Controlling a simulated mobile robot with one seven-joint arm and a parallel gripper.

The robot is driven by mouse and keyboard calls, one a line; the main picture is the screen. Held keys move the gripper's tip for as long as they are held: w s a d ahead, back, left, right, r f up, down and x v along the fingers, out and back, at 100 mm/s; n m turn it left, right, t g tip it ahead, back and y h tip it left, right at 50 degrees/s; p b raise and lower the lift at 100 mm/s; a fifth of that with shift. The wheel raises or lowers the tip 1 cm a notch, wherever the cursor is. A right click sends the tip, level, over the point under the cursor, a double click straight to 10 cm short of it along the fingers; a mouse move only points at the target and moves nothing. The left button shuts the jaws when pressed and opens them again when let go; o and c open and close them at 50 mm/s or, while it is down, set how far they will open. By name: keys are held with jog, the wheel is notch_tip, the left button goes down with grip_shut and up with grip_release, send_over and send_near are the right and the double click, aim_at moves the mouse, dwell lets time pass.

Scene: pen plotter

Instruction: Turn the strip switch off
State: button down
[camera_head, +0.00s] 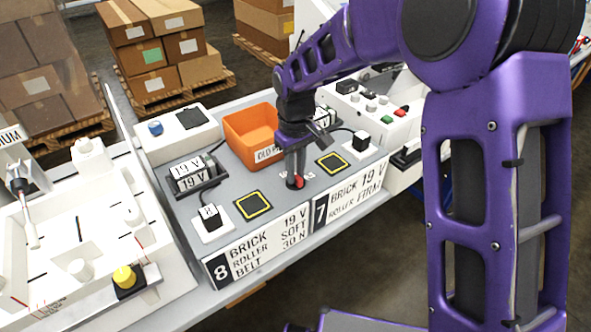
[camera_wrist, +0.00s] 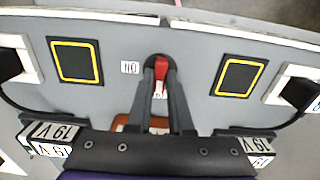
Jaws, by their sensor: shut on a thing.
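The strip switch (camera_wrist: 161,68) is a small red lever on a dark round base, set in the grey panel between two yellow-framed black squares. Its red part also shows in the head view (camera_head: 298,182), low at the end of my arm. My gripper (camera_wrist: 161,80) points at it from above, with one dark finger on each side, shut on the red lever. Another small label (camera_wrist: 160,94) is partly hidden between the fingers. I cannot tell which way the lever leans.
An orange bin (camera_head: 254,138) stands behind the switch, close to my gripper. Yellow-framed pads (camera_head: 253,206) (camera_head: 332,163) lie on both sides. Black and white 19 V bricks (camera_head: 193,177) sit at left. A white plug block (camera_head: 211,222) and cables are nearby. Signs (camera_head: 262,250) line the front edge.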

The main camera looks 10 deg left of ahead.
jog(key=c, duration=0.8)
grip_release()
jog(key=shift+r, duration=0.1)
notch_tip(320, 180, up, 17)
jog(key=shift+r+p, duration=0.15)
jog(key=shift+p, duration=0.4)
